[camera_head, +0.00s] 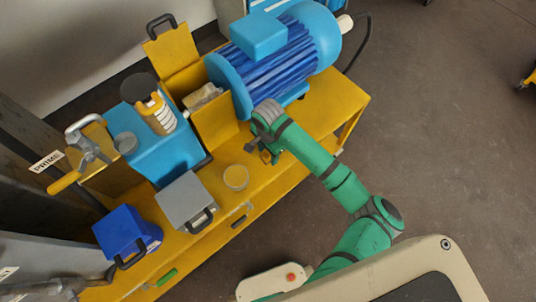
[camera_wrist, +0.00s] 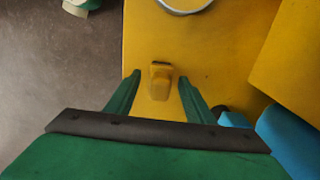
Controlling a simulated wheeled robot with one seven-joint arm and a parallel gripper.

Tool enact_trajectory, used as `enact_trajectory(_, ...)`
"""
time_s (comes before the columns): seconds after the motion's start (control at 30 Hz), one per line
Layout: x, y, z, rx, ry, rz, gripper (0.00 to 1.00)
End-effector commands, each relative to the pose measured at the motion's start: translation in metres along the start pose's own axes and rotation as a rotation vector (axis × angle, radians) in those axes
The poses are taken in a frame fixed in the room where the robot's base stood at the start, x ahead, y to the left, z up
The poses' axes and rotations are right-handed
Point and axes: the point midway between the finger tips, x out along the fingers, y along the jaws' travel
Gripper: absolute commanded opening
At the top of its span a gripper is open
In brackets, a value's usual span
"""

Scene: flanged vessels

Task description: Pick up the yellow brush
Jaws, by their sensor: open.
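The yellow brush (camera_wrist: 160,88) shows in the wrist view as a small yellow block with a dark edge at its far end. It is against the yellow bench top and hard to set apart from it. My gripper (camera_wrist: 160,79) is open, with one green finger on each side of the brush. I see a gap on both sides, so the fingers do not appear to touch it. In the head view my gripper (camera_head: 266,153) is low over the bench, in front of the blue motor, and mostly hides the brush.
A round tin (camera_head: 236,178) stands close by on the yellow bench (camera_head: 322,118). The blue motor (camera_head: 285,62) and an upright yellow plate (camera_head: 214,122) stand behind my gripper. A grey box (camera_head: 186,199) and a blue box (camera_head: 122,232) are to the left.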

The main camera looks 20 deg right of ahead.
Motion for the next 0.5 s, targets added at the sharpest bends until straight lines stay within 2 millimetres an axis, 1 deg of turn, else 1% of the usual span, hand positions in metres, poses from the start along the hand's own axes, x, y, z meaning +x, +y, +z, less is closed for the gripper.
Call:
enact_trajectory(0.13,-0.0001,-0.0001,0.0001,0.0,0.0,0.0,0.48)
enact_trajectory(0.17,-0.0001,-0.0001,0.0001,0.0,0.0,0.0,0.46)
enact_trajectory(0.2,-0.0002,-0.0001,0.0001,0.0,0.0,0.0,0.36)
enact_trajectory(0.27,-0.0002,-0.0001,0.0001,0.0,0.0,0.0,0.22)
enact_trajectory(0.3,-0.0003,-0.0001,0.0001,0.0,0.0,0.0,0.13)
enact_trajectory(0.33,-0.0003,-0.0001,0.0001,0.0,0.0,0.0,0.05)
enact_trajectory(0.37,-0.0003,-0.0001,0.0,0.0,0.0,0.0,0.04)
enact_trajectory(0.5,-0.0004,-0.0001,0.0,0.0,0.0,-0.001,0.04)
